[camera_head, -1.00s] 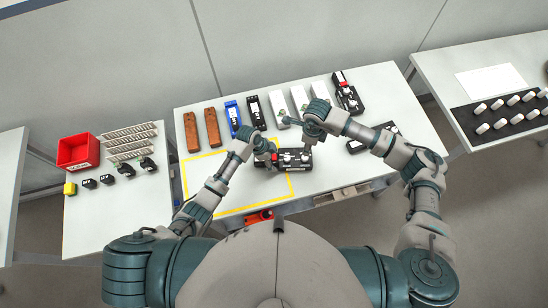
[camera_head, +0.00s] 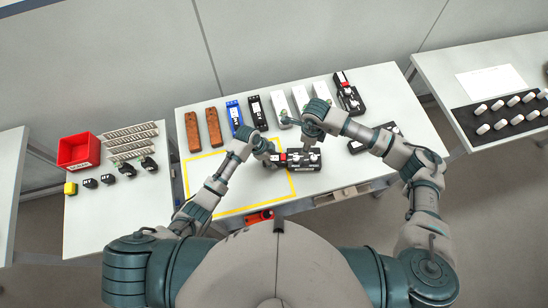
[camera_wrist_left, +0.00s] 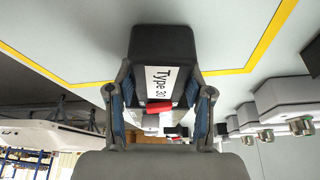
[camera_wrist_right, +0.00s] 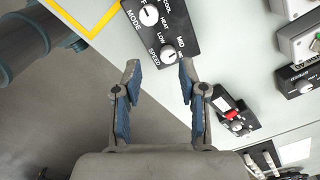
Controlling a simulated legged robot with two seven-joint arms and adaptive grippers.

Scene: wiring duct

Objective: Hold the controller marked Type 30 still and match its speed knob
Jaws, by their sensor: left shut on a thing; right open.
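The black controller marked Type 30 (camera_head: 303,167) lies on the middle table, over the right part of the yellow outline. My left gripper (camera_wrist_left: 160,88) is shut on its left end, one finger on each side of the white Type 30 label (camera_wrist_left: 160,80). A red part shows behind the label. In the right wrist view the controller's face has a white MODE knob (camera_wrist_right: 148,15) and a white SPEED knob (camera_wrist_right: 168,54). My right gripper (camera_wrist_right: 158,76) is open and empty, its fingertips just short of the SPEED knob. In the head view the right gripper (camera_head: 311,143) hides part of the controller.
Several devices stand along the table's back, among them a blue one (camera_head: 234,115) and a black one with a red part (camera_head: 348,95). Another black controller (camera_head: 371,140) lies to the right. A red bin (camera_head: 79,151) is on the left table. The yellow outline's left part is clear.

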